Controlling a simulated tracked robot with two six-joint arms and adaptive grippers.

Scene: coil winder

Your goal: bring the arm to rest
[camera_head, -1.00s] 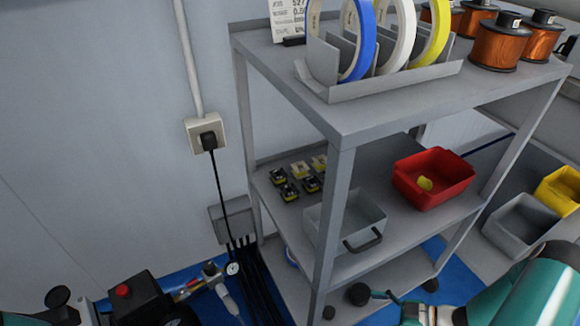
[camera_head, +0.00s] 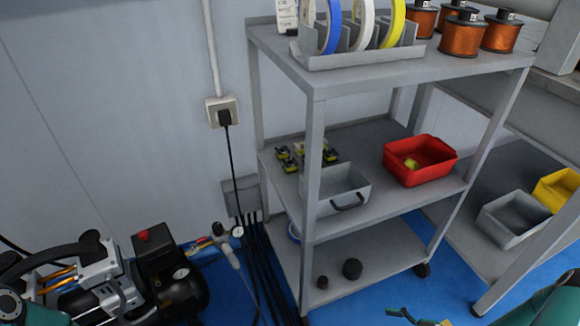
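Part of my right arm (camera_head: 545,304), a teal link, shows at the bottom right corner. A small teal piece (camera_head: 400,314) shows at the bottom edge to its left; I cannot tell whether it belongs to my arm. A teal rounded part (camera_head: 45,314) at the bottom left corner looks like my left arm. No gripper fingers can be made out on either side, and I see nothing held. The lower parts of both arms are cut off by the picture's bottom edge.
A grey shelf rack (camera_head: 420,72) holds tape rolls, copper spools (camera_head: 461,37), a grey bin (camera_head: 335,190) and a red bin (camera_head: 420,160). A compressor (camera_head: 160,275) stands at left. Black cables (camera_head: 262,270) run down beside the rack. Blue floor shows at lower right.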

